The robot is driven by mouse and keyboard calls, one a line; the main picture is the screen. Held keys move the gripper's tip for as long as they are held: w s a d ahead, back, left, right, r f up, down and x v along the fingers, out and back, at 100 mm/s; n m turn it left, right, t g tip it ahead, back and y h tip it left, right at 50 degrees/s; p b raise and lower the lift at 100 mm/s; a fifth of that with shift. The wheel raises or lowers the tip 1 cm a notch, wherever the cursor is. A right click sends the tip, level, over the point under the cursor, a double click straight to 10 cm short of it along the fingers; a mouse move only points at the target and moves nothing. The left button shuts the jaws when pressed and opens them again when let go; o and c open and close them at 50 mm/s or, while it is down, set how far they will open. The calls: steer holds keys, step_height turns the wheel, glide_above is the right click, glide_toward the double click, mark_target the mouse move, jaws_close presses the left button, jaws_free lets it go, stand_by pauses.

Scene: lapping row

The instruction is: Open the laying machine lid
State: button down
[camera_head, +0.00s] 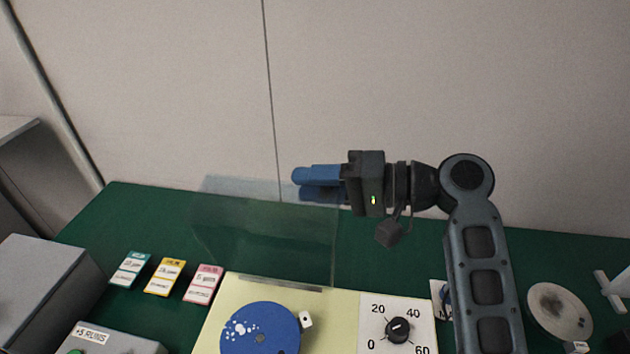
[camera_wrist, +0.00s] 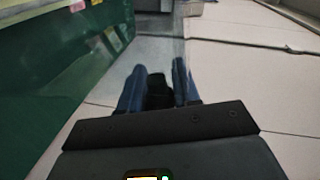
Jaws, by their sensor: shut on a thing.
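The laying machine (camera_head: 340,308) is a cream-topped unit on the green bench, with a blue spotted disc (camera_head: 260,330) on its top. Its lid (camera_head: 265,240) is a clear panel, raised and standing steeply up from the hinge strip (camera_head: 280,283) behind the disc. The lid also shows as a pale see-through sheet in the wrist view (camera_wrist: 158,50). My gripper (camera_head: 298,184) is at the lid's upper edge, with its blue fingers shut on it. In the wrist view the fingers (camera_wrist: 158,80) flank a dark part; I cannot tell whether that is the lid's handle.
A black dial (camera_head: 398,330) on a white plate is right of the disc. Teal, yellow and pink cards (camera_head: 164,277) lie on the left. Grey boxes (camera_head: 45,290) stand at far left. A round grey plate (camera_head: 559,310) lies at right. A pale wall (camera_head: 180,100) rises behind the bench.

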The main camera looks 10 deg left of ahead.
steer(key=c, duration=0.9)
jaws_free()
steer(key=shift+b+v, duration=0.65)
steer(key=shift+v, duration=3.3)
